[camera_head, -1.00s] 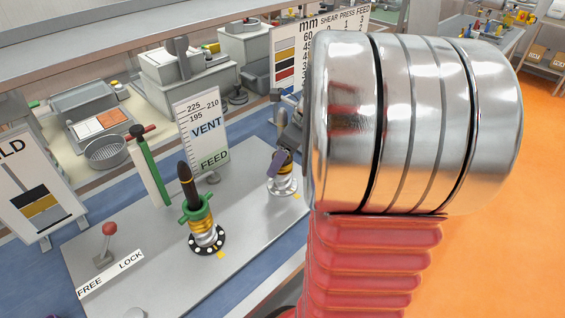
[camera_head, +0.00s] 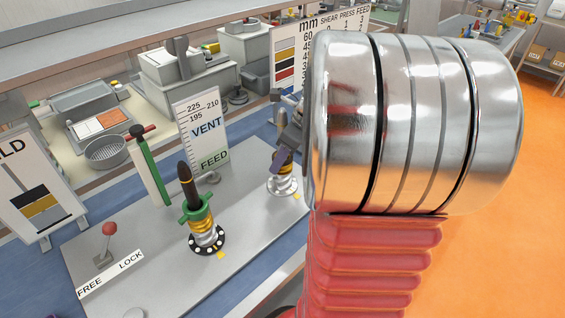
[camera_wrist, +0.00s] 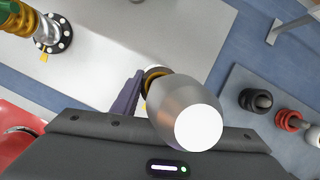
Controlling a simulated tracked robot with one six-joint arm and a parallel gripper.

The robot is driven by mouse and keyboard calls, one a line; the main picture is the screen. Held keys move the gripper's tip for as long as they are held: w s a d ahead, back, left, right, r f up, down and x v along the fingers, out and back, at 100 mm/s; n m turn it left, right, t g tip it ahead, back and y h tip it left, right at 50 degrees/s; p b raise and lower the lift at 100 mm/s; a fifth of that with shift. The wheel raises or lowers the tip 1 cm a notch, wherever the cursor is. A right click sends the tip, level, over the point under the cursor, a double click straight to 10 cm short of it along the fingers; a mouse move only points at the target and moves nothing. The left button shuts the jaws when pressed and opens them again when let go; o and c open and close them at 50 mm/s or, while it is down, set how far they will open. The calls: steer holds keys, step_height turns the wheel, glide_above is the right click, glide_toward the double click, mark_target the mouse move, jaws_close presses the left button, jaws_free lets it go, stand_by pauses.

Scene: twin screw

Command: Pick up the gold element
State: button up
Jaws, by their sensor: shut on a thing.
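My gripper (camera_head: 280,156) is at the right-hand screw, with a purple finger beside it. In the wrist view a gold element (camera_wrist: 153,75) shows as a narrow band next to the purple finger (camera_wrist: 126,95), partly hidden by a silver rounded tip (camera_wrist: 185,108). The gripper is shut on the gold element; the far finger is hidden. The silver base (camera_head: 283,186) of this screw stands on the grey plate. The left-hand screw (camera_head: 187,172) has a dark tip, a green collar (camera_head: 197,211) and gold rings (camera_head: 206,232) above a black flange.
A grey plate (camera_head: 150,270) carries a red-knobbed lever (camera_head: 109,229) and a VENT/FEED sign (camera_head: 202,130). In the wrist view a black piece (camera_wrist: 255,100) and a red piece (camera_wrist: 288,120) sit to the right.

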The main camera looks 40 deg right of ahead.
steer(key=shift+r, duration=0.15)
step_height(320, 180, up, 28)
stand_by(0.7)
stand_by(0.5)
